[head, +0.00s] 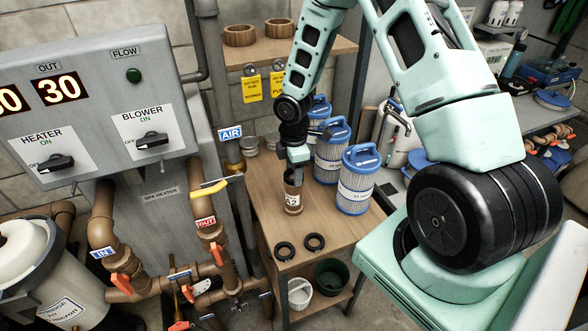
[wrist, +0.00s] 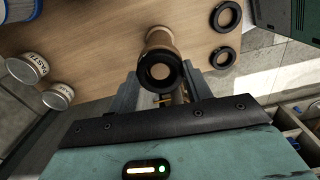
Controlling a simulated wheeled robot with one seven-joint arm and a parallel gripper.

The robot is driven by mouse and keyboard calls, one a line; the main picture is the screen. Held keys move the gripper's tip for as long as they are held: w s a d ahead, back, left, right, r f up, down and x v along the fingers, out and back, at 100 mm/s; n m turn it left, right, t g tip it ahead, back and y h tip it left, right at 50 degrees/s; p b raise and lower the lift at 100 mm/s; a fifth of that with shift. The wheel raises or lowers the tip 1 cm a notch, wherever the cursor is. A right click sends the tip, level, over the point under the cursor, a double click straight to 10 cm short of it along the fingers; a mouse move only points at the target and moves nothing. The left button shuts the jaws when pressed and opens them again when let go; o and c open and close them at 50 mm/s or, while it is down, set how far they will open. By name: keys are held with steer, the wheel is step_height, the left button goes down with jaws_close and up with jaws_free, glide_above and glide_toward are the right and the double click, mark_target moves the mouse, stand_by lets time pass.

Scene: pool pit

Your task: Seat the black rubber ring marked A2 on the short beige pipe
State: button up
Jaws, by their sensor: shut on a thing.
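The short beige pipe (head: 293,197) stands upright on the wooden bench, with a white label marked A2 on its side. My gripper (head: 298,156) is directly above the pipe, pointing down. In the wrist view the grey fingers of my gripper (wrist: 161,85) lie on either side of a black ring (wrist: 145,75), and they are shut on it. The ring lies over the near end of the beige pipe (wrist: 159,37), roughly in line with it. I cannot tell whether it touches the pipe, and its own marking is not readable.
Two loose black rings (head: 284,251) (head: 314,242) lie near the bench's front edge. Several blue-capped filter cartridges (head: 356,180) stand right of the pipe. The grey heater cabinet (head: 155,140) and a yellow-handled valve (head: 209,187) are at the left. The bench in front of the pipe is partly clear.

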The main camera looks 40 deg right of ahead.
steer(key=shift+f, duration=0.1)
stand_by(0.7)
steer(key=o, duration=1.4)
step_height(320, 180, up, 8)
steer(key=p, duration=0.7)
stand_by(0.5)
